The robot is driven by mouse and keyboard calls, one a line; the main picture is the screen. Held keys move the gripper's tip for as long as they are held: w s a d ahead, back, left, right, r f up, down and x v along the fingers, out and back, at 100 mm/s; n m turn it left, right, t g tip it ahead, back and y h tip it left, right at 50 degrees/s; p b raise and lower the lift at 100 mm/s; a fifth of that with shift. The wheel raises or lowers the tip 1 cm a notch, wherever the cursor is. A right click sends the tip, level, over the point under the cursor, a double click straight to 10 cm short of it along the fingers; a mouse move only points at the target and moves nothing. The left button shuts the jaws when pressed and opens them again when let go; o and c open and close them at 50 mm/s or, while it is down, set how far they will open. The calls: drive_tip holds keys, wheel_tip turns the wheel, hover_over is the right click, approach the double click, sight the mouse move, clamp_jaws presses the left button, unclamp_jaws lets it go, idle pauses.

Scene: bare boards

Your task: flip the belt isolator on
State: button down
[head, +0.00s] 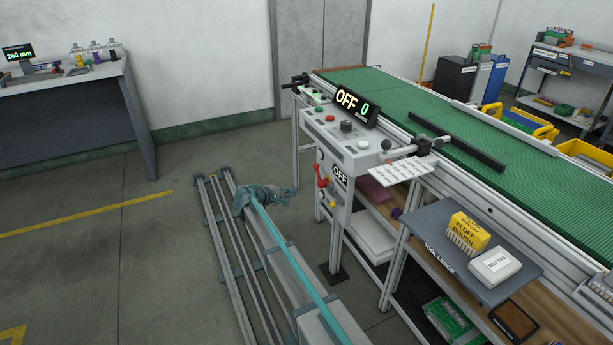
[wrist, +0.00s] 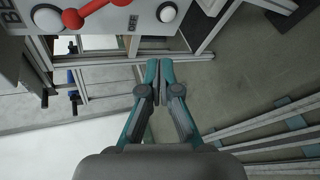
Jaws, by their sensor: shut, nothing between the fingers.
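The belt isolator is a red lever (head: 322,178) on the side panel of the control box (head: 343,140), beside an OFF label (head: 340,176). In the wrist view the red lever (wrist: 92,11) shows at the top left, cut by the frame edge, with an OFF label (wrist: 132,22) to its right. The display (head: 352,103) on the box reads OFF 0. My gripper (head: 294,190) is to the left of the lever and apart from it. In the wrist view its fingertips (wrist: 158,63) are together and empty, below the panel.
The green conveyor belt (head: 400,98) runs behind the box. A lever with a dark ball knob (head: 386,146) and a white card (head: 402,170) are to the right. The grey tool ledge (head: 425,225) holds a yellow brush box (head: 467,233).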

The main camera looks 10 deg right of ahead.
drive_tip(key=w+r+n+t+h, duration=0.2)
drive_tip(key=w+r, duration=0.3)
drive_tip(key=r, duration=0.1)
drive_tip(key=w+d, duration=0.2)
drive_tip(key=d, duration=0.6)
drive_tip(key=shift+w+d+r+b, duration=0.25)
drive_tip(key=shift+w+b, duration=0.1)
drive_tip(key=shift+d, duration=0.1)
